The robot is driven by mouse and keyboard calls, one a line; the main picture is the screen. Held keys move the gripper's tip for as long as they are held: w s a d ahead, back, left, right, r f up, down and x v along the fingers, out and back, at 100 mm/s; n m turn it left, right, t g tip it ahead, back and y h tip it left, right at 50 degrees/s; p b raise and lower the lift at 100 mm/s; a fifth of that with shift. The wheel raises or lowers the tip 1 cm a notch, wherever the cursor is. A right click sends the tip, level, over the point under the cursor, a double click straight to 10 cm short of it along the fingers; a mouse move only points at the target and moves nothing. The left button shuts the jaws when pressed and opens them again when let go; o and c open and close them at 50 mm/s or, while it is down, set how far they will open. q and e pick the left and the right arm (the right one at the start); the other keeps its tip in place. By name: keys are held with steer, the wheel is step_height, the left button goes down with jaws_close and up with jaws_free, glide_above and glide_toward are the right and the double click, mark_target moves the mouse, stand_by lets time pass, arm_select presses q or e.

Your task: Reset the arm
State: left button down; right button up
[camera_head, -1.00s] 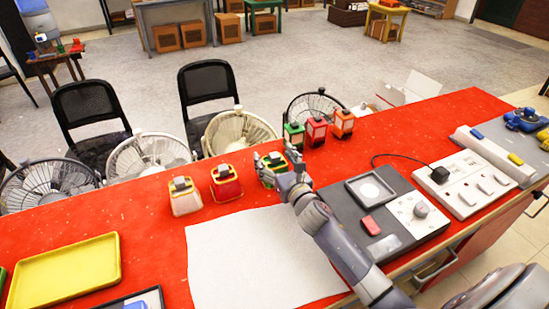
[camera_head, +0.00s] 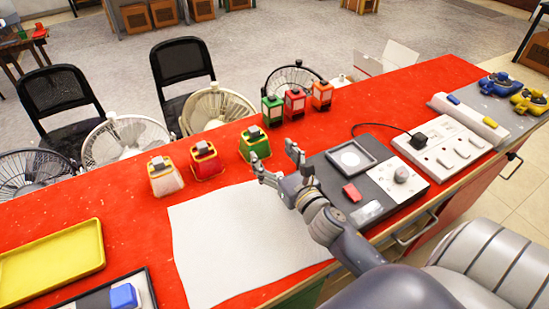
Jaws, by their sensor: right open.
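My right gripper (camera_head: 274,164) is open and empty. It is over the red table top (camera_head: 350,116), in front of a green lantern-like block (camera_head: 254,145) and apart from it. A red block (camera_head: 206,161) and a white-and-red block (camera_head: 165,177) stand upright to the left of the green one. My right arm comes in from the lower right. My left gripper is not in view.
A white sheet (camera_head: 240,240) lies in front of the blocks. A yellow tray (camera_head: 50,264) is at the left. A dark panel with a dial (camera_head: 401,174) and a power strip (camera_head: 452,154) are at the right. Three small lanterns (camera_head: 295,103) stand at the back edge.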

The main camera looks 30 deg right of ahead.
steer(key=shift+s, duration=0.25)
stand_by(0.4)
